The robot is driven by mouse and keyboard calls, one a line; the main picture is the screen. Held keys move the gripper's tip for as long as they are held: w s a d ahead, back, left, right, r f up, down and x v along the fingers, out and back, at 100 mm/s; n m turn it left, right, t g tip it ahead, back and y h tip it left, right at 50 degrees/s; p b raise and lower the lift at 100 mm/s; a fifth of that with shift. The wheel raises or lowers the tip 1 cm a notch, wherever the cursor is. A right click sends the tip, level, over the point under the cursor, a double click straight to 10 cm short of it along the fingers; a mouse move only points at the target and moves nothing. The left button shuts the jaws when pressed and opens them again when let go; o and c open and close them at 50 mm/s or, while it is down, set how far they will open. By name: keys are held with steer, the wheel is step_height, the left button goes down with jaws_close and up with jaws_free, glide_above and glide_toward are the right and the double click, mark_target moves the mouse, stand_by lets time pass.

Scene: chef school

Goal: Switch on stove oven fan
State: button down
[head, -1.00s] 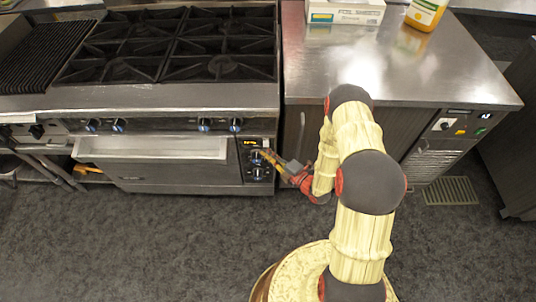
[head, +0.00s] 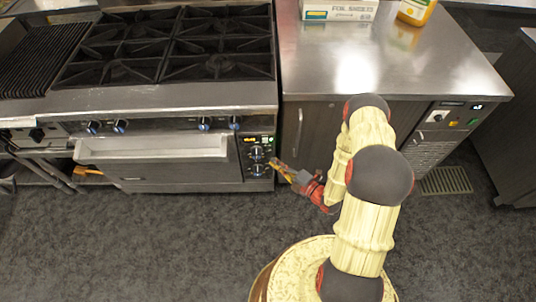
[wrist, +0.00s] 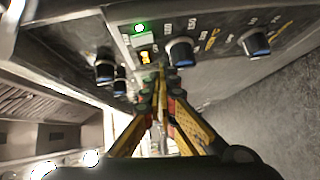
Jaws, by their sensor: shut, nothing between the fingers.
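The stove (head: 150,100) stands at the left in the head view, with its oven below. The oven's control panel (head: 257,172) is right of the oven door, with an orange display (head: 250,140) and two knobs. In the wrist view, a green light (wrist: 140,28) glows above the orange display (wrist: 144,57). Two blue-edged oven knobs, one nearer (wrist: 180,50) and one farther right (wrist: 255,42), are beside it. My gripper (head: 274,162) is shut and empty, just right of the panel and apart from it. Its closed fingertips (wrist: 160,72) show below the display in the wrist view.
Several burner knobs (head: 204,123) line the stove front above the oven door handle (head: 150,150). A steel-topped counter (head: 400,60) with a box (head: 340,10) and a yellow bottle (head: 416,10) is at the right. The floor (head: 150,240) in front is clear.

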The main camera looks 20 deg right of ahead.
steer(key=v, duration=0.3)
steer(key=f+p+v, duration=0.1)
steer(key=v, duration=0.1)
steer(key=shift+s+a+r, duration=0.1)
steer(key=shift+s, duration=0.3)
